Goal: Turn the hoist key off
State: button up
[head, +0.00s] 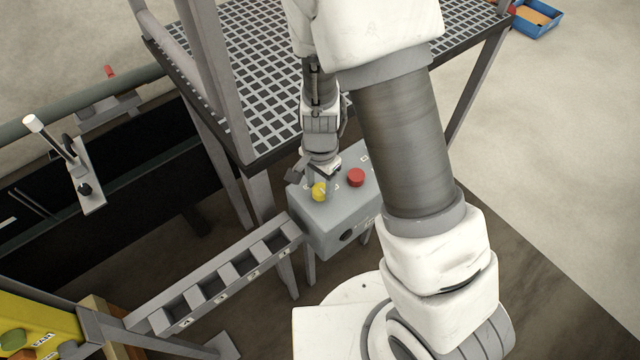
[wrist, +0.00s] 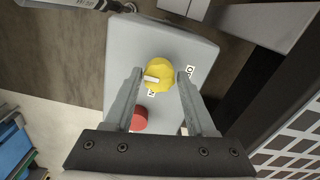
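The hoist key appears as a yellow round knob (head: 319,191) on top of a grey control box (head: 321,222). In the wrist view the yellow knob (wrist: 160,72) has a white mark on its lower left part. A label ending in N sits just below it, and a label that seems to read OFF sits to its right. My gripper (head: 321,182) reaches down over the box. In the wrist view my gripper (wrist: 160,74) is open, one fingertip on each side of the knob, with small gaps; contact is not clear.
A red button (head: 356,177) sits beside the knob on the same box, and it also shows between the fingers in the wrist view (wrist: 139,119). A grated platform (head: 260,60) stands close behind the box. A slotted grey rack (head: 215,278) runs off to the left.

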aim_at(320, 188)
jog(key=shift+o, duration=1.1)
jog(key=shift+r, duration=0.1)
notch_tip(320, 188, up, 17)
jog(key=p, duration=0.3)
jog(key=shift+r, duration=0.15)
